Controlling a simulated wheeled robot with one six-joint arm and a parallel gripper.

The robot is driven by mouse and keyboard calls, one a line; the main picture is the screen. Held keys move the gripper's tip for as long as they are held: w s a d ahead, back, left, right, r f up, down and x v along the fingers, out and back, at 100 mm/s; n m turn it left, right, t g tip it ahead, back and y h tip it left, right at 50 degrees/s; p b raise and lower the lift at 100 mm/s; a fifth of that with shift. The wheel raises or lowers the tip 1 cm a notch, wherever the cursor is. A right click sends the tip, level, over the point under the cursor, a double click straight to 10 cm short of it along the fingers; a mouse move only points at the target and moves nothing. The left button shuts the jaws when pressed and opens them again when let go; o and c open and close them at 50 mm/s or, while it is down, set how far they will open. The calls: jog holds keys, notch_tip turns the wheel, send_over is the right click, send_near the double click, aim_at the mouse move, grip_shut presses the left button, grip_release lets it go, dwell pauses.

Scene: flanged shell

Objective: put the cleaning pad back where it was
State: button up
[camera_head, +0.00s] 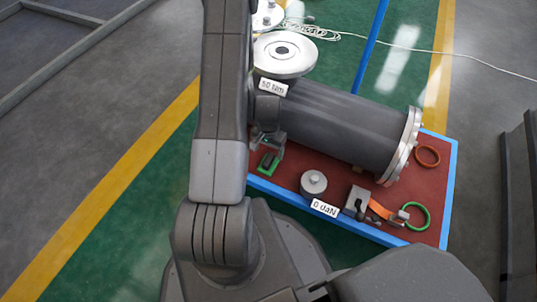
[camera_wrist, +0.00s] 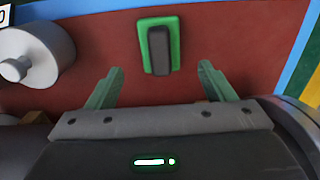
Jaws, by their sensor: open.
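The cleaning pad looks to be the small green rectangle with a dark grey block on it (camera_wrist: 147,60). It lies on the red board, and in the head view it shows at the board's left part (camera_head: 266,163). My gripper (camera_wrist: 161,70) is open, with nothing between its two green fingers. In the wrist view the pad lies just beyond the fingertips, about midway between them, and no contact shows. In the head view my gripper (camera_head: 268,146) is close to the pad, partly hidden by my arm.
The red board (camera_head: 335,180) has a blue rim. A large grey flanged cylinder (camera_head: 345,122) lies across it. A silver knob (camera_head: 313,183), a clamp block with an orange strap (camera_head: 357,202), a green ring (camera_head: 416,216) and an orange ring (camera_head: 428,156) are also on it.

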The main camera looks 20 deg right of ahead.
aim_at(269, 159)
jog(key=shift+r+p, duration=0.5)
jog(key=shift+r, duration=1.7)
